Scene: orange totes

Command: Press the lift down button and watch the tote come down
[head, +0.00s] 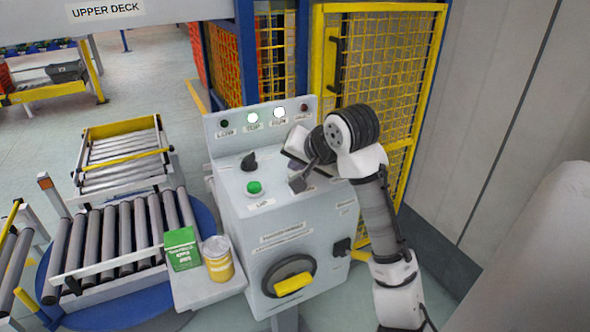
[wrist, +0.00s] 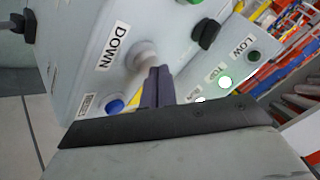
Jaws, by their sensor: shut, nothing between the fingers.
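The lift console (head: 238,208) stands in the middle of the head view. In the wrist view a round pale button (wrist: 145,55) sits beside the DOWN label (wrist: 113,46); my gripper hides it in the head view. My gripper (head: 298,183) is shut and empty over the console's sloping top. In the wrist view its fingertips (wrist: 158,72) are right at the pale button; whether they touch, I cannot tell. The TOP lamp (head: 253,118) and RUN lamp (head: 279,112) are lit; the LOW lamp (head: 225,123) is dark. I cannot clearly make out the lift's tote.
A green button (head: 254,187), a black knob (head: 249,161) and a blue button (wrist: 115,106) are nearby on the console. A green box (head: 181,248) and a yellow tin (head: 218,259) stand on a side shelf. A yellow mesh fence (head: 395,75) is behind; roller conveyors (head: 120,238) are left.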

